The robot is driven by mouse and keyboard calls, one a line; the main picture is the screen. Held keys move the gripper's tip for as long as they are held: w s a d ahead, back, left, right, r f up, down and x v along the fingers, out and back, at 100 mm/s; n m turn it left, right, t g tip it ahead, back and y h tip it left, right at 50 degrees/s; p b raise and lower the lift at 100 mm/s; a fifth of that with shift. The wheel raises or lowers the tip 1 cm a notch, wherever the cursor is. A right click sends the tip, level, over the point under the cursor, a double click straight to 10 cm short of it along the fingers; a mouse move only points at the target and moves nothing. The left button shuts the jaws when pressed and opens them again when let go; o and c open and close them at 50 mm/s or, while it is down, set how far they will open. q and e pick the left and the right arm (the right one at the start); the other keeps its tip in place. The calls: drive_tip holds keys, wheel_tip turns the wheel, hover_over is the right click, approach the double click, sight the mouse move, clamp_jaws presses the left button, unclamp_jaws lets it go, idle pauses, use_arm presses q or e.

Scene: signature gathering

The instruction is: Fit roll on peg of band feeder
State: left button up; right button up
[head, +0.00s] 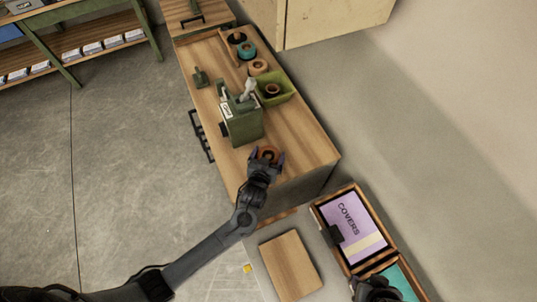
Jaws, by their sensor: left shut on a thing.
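My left gripper (266,158) is shut on an orange-brown roll (268,153) over the near end of the wooden bench top. The roll shows between the fingers with its dark centre facing up. The green band feeder (244,124) stands on the bench just beyond the gripper, up and to the left of it, apart from the roll. Its peg is too small to make out clearly. My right gripper (375,288) is at the bottom edge, partly cut off, beside the tray; its fingers are not clear.
A green bin (287,92) holding a brown roll (272,89) stands behind the feeder. Several rolls, one teal (246,50), stand in a row at the far end. A small green tool (200,78) lies left. A tray with purple covers (352,228) and a wooden board (290,266) are nearer.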

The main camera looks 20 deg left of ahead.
use_arm(q)
drive_tip(key=o, duration=0.8)
use_arm(e)
drive_tip(key=shift+d, duration=0.1)
use_arm(q)
drive_tip(key=shift+s+r, duration=0.1)
drive_tip(key=shift+r, duration=0.3)
drive_tip(key=p+v, duration=0.1)
drive_tip(key=v, duration=1)
drive_tip(key=shift+s, duration=0.35)
drive_tip(key=shift+s+g+h, duration=0.3)
drive_tip(key=shift+s+g, duration=0.1)
drive_tip(key=s+a+r+m+g, duration=0.1)
drive_tip(key=s+a+g, duration=0.1)
drive_tip(key=s, duration=0.3)
drive_tip(key=s+a+r+m+g+h, duration=0.1)
drive_tip(key=s+a+g, duration=0.1)
drive_tip(key=s+g, duration=0.2)
drive_tip(key=s+a+r+m+g, duration=0.1)
drive_tip(key=s+a+r+g, duration=0.1)
drive_tip(key=s, duration=0.6)
drive_tip(key=shift+a+r+g, duration=0.1)
drive_tip(key=shift+a+g, duration=0.2)
drive_tip(key=shift+g, duration=0.4)
use_arm(e)
drive_tip(key=shift+r, duration=0.65)
